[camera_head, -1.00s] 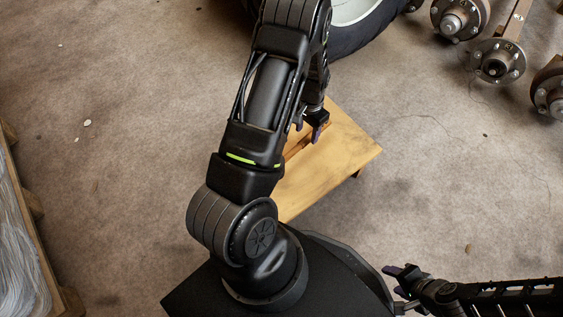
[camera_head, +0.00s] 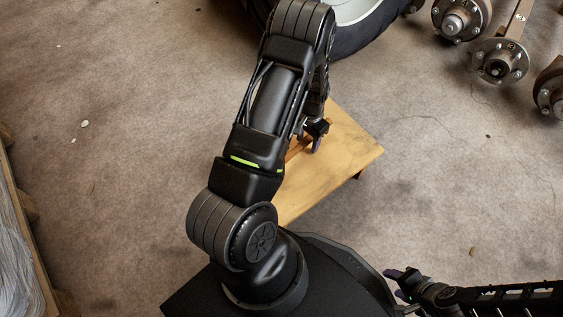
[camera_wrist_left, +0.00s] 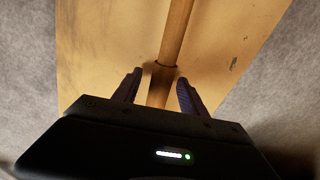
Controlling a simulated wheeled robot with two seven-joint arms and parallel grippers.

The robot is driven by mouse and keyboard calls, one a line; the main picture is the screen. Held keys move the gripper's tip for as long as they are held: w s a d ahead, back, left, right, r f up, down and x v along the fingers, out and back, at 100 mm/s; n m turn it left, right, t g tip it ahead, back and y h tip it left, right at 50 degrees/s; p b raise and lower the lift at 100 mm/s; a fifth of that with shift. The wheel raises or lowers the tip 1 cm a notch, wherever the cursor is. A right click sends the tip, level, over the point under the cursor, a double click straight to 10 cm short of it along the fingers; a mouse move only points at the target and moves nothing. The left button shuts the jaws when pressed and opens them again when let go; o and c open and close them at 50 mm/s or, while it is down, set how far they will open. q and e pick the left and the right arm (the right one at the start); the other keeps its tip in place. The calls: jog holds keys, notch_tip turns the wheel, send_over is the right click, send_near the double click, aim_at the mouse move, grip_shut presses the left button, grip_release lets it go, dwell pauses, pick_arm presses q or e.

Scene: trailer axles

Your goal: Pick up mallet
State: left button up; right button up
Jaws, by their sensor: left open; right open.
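The mallet shows in the left wrist view as a light wooden handle (camera_wrist_left: 176,35) lying on a low wooden table (camera_wrist_left: 100,45). The handle runs down between the two purple fingers of my open left gripper (camera_wrist_left: 160,90); I cannot tell whether they touch it. In the head view my left gripper (camera_head: 318,140) is low over the table (camera_head: 345,160), and a short brown piece of the mallet (camera_head: 296,149) shows beside it. My left arm hides the rest of the mallet, and its head is not clearly seen. My right gripper (camera_head: 393,283) is open and empty at the lower right, away from the table.
A tire with a pale rim (camera_head: 362,12) lies beyond the table. Several axle hubs (camera_head: 499,60) stand at the upper right. A wooden pallet with a wrapped load (camera_head: 22,245) is at the left edge. The floor right of the table is clear.

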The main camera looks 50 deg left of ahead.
pick_arm(q)
jog(key=shift+c, duration=0.4)
grip_shut()
dwell(0.4)
dwell(0.8)
